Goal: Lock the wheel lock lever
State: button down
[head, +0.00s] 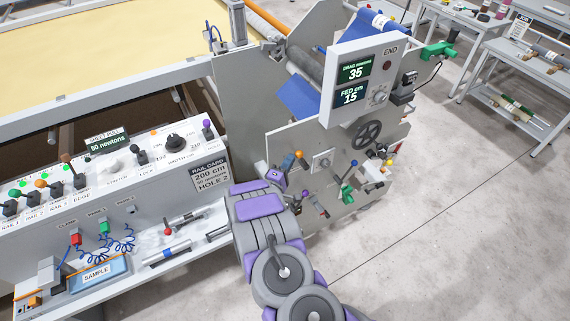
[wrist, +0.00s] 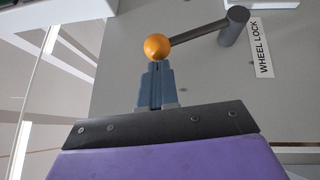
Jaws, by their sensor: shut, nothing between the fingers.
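The wheel lock lever (wrist: 197,37) is a grey bar with an orange ball (wrist: 157,46) on its free end. Its pivot is at the right, beside the WHEEL LOCK label (wrist: 261,46). In the head view the orange ball (head: 299,154) shows on the grey side plate. My gripper (wrist: 157,74) is shut and empty, its fingertips right at the ball's near side in the wrist view. I cannot tell whether they touch it. In the head view my gripper (head: 276,178) is at the side plate, partly hidden by my arm. A dark handwheel (head: 367,135) sits to the right.
The display box (head: 354,85) hangs above. The control panel (head: 105,180) stands at the left. The floor at the right is open.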

jog(key=w+d+r+m+g+y+p, duration=0.3)
jog(key=d+g+p, duration=0.4)
jog(key=p, duration=0.5)
jog(key=shift+w+d+m+y+p, duration=0.35)
jog(key=shift+w+d+m+y, duration=0.5)
jog(key=shift+w, duration=0.4)
jog(key=shift+r, duration=0.2)
